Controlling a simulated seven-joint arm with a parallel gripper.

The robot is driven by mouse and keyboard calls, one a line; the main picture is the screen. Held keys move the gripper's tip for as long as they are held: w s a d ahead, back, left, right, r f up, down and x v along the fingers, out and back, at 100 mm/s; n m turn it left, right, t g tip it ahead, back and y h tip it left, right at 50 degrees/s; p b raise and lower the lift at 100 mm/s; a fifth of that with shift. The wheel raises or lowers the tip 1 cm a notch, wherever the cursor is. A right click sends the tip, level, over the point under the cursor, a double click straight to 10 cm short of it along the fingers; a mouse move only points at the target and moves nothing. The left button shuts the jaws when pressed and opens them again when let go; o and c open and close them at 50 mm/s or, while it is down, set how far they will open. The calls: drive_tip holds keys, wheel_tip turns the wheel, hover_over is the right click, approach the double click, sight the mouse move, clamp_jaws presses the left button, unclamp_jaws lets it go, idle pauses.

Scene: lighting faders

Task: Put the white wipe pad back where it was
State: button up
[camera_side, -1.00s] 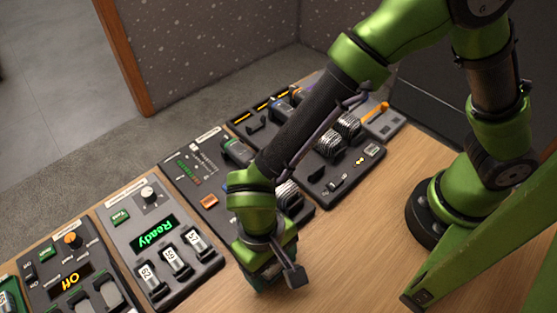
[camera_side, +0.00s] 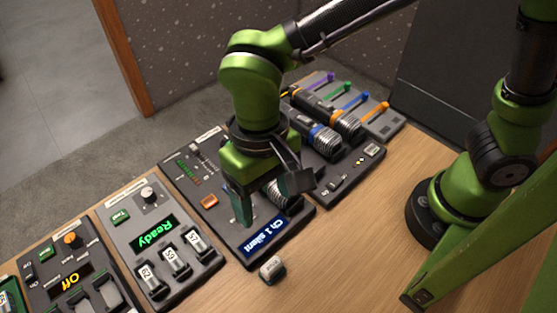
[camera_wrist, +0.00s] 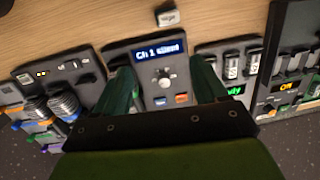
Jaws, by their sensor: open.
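A small block with a whitish top, which looks like the wipe pad (camera_side: 271,270), lies on the bare wood just in front of the panel with the lit "Ch 1 silent" display (camera_side: 264,237). It also shows at the top of the wrist view (camera_wrist: 168,17). My gripper (camera_side: 263,207) is open and empty above that panel, behind the pad and apart from it. In the wrist view its two green fingers (camera_wrist: 167,72) frame the panel's round knob (camera_wrist: 165,79). The gripper hides part of the panel in the side view.
Left of this panel is one with a green "Ready" display (camera_side: 155,236) and several faders, then one reading "Off" (camera_side: 70,280). To the right is a dark panel (camera_side: 352,172) with microphones (camera_side: 322,138) lying behind it. Bare table (camera_side: 340,255) is free in front.

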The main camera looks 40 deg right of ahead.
drive_tip(key=w+d+r+m+t, duration=0.1)
drive_tip(key=d+r+t, duration=0.3)
drive_tip(key=d, duration=0.9)
drive_tip(key=w+d+r+m+t+y, duration=0.1)
drive_tip(key=d+r+t, duration=0.3)
drive_tip(key=d, duration=1)
drive_tip(key=shift+r+m, duration=0.7)
drive_tip(key=shift+m, duration=0.1)
